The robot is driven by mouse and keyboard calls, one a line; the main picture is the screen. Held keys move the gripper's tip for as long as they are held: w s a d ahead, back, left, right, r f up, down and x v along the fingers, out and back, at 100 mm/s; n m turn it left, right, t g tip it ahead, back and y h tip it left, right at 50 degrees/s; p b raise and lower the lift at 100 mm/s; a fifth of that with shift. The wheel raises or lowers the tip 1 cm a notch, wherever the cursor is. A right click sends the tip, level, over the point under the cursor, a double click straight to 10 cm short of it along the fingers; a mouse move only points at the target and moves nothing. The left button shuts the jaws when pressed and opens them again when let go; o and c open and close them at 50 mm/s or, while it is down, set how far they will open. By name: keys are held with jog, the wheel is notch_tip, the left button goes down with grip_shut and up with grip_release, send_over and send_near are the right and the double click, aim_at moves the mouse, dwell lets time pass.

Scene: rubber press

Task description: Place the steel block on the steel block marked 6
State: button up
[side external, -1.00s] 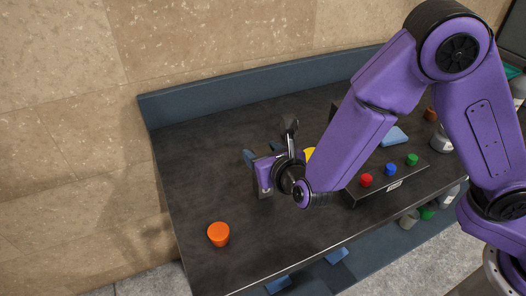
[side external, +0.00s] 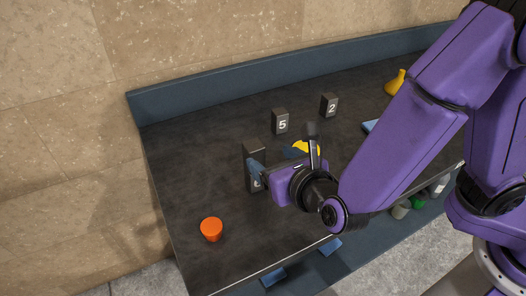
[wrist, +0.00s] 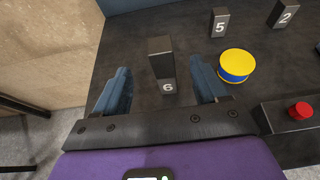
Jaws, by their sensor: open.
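A dark steel block (wrist: 160,47) stands upright on top of the dark steel block marked 6 (wrist: 168,88), and the two form one tall stack. The stack (side external: 253,152) also shows in the side view, about twice as tall as the other blocks, with its lower part partly covered by a finger. My gripper (wrist: 163,85) is open and empty. Its blue fingers lie left and right of the stack in the wrist view, with a gap on both sides. In the side view my gripper (side external: 258,172) is at the near right side of the stack.
Blocks marked 5 (side external: 281,121) and 2 (side external: 329,105) stand farther back. A yellow and blue disc (wrist: 237,66) lies right of the stack. A button box (wrist: 298,112) with a red button is nearby. An orange cup (side external: 211,229) stands front left, with bare table around it.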

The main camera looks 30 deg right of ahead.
jog(key=shift+v, duration=1.15)
jog(key=s+d+m+g+h, duration=0.1)
jog(key=d+m+g+h, duration=0.15)
jog(key=d+m, duration=0.6)
jog(key=s+d+m+g+h, duration=0.2)
jog(key=d+m+g, duration=0.25)
jog(key=d, duration=0.75)
jog(key=s+d+m+g+y, duration=0.2)
jog(key=s+d+m+g, duration=0.1)
jog(key=s+m, duration=0.2)
jog(key=s+d+r+m+g+y, duration=0.1)
jog(key=s+d+m+g+y, duration=0.2)
jog(key=s, duration=0.6)
jog(key=shift+s+m, duration=0.35)
jog(key=shift+m, duration=0.85)
